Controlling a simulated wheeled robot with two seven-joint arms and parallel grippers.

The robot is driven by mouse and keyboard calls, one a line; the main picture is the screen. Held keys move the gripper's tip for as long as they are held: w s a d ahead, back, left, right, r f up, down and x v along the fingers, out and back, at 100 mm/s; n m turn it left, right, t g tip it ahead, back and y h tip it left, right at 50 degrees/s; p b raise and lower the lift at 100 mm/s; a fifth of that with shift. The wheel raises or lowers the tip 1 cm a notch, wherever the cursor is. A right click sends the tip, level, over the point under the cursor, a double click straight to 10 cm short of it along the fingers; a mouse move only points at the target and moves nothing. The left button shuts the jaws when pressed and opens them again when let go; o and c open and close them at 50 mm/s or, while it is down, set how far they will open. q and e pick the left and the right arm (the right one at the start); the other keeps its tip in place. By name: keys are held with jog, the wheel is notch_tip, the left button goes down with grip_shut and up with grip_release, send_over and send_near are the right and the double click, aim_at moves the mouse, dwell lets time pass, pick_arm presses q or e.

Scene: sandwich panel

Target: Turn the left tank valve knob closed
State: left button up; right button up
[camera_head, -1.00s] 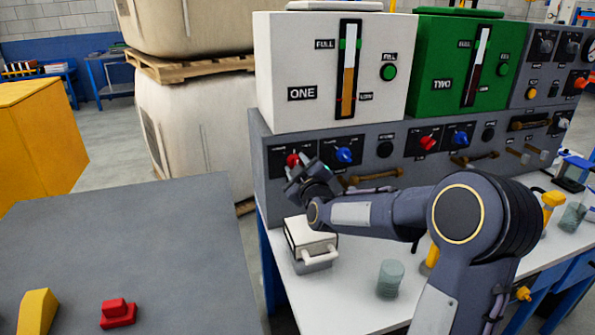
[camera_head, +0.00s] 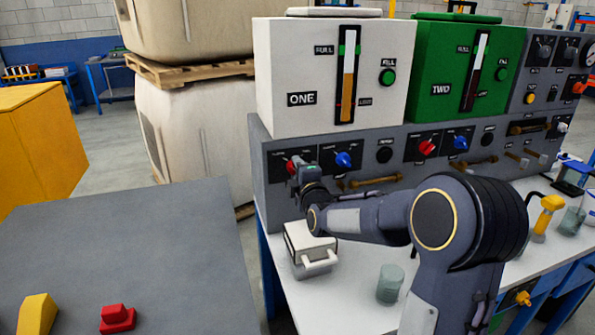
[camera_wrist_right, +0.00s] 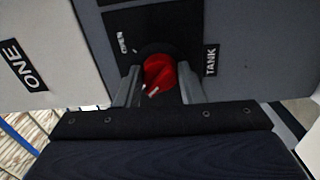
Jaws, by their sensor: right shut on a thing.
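The left tank valve knob is the red knob (camera_head: 291,167) on the grey panel under the white tank marked ONE (camera_head: 300,60). In the head view it is partly hidden by my right gripper (camera_head: 298,168). In the right wrist view the red knob (camera_wrist_right: 158,73) sits between the two fingers of my right gripper (camera_wrist_right: 160,85), which is shut on it. White marks show on the knob's near side, and labels reading OPEN and TANK stand beside it. My left gripper is not in view.
A blue knob (camera_head: 343,159) is just right of the red one. The green tank TWO (camera_head: 459,70) has its own red knob (camera_head: 427,147) and blue knob. A white box with a handle (camera_head: 309,252) and a glass beaker (camera_head: 390,284) stand on the bench below my right arm.

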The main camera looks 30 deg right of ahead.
jog(key=shift+n, duration=0.3)
dwell(0.4)
jog(key=o, duration=1)
jog(key=shift+s, duration=0.1)
jog(key=v, duration=0.7)
jog(key=shift+s+a, duration=0.15)
jog(key=shift+s, duration=0.2)
